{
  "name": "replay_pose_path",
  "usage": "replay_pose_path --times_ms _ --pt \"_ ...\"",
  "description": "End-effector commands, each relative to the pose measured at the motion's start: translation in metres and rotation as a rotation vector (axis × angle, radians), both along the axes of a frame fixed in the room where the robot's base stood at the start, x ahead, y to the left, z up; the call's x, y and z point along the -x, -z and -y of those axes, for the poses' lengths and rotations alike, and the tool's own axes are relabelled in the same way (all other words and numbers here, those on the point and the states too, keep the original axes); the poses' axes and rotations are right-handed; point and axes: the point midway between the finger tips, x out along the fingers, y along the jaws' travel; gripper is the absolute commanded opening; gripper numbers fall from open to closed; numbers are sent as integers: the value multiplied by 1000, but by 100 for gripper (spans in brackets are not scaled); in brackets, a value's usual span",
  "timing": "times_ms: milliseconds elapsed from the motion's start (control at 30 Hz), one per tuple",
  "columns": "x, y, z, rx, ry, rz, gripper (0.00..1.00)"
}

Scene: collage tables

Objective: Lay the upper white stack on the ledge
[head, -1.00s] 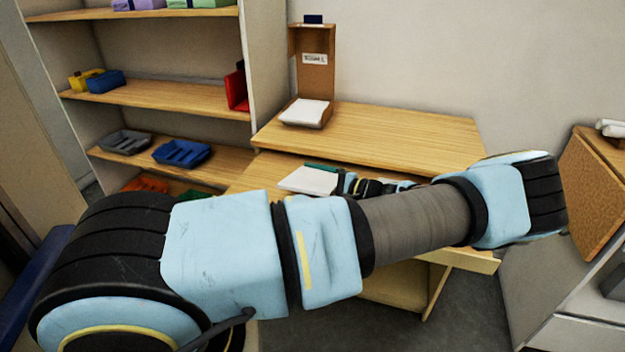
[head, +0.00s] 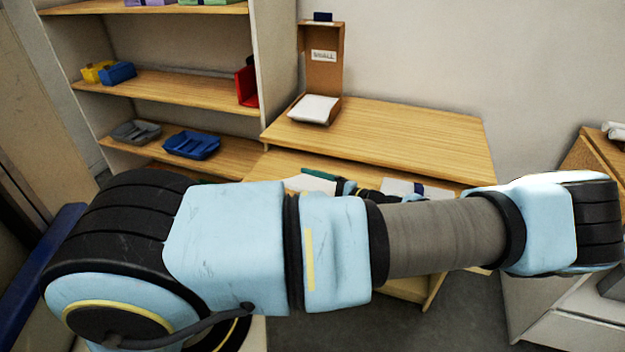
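A white stack (head: 314,109) lies in the base of a tall cardboard holder marked SMALL, on the raised wooden ledge (head: 400,138). Below the ledge, another white stack (head: 309,183) with a teal item (head: 320,174) by it shows at the lower desk, partly hidden by my arm. A third white piece with a dark blue band (head: 402,188) shows just right of my gripper (head: 362,192). My forearm hides most of my gripper. I cannot tell whether its fingers are open or touch either white piece.
A shelf unit at left holds blue (head: 191,145) and grey (head: 136,131) trays and a red item (head: 246,86). The ledge is bare right of the cardboard holder.

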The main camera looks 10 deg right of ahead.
Motion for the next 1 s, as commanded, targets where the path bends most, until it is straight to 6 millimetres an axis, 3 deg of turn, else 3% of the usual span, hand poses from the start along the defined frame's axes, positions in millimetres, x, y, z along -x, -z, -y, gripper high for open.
replay_pose_path --times_ms 267,733,1000 --pt "1 -1 0 0 0 0 75" --pt "21 -52 -11 1 0 0 75" --pt "24 -62 -13 0 1 -1 75"
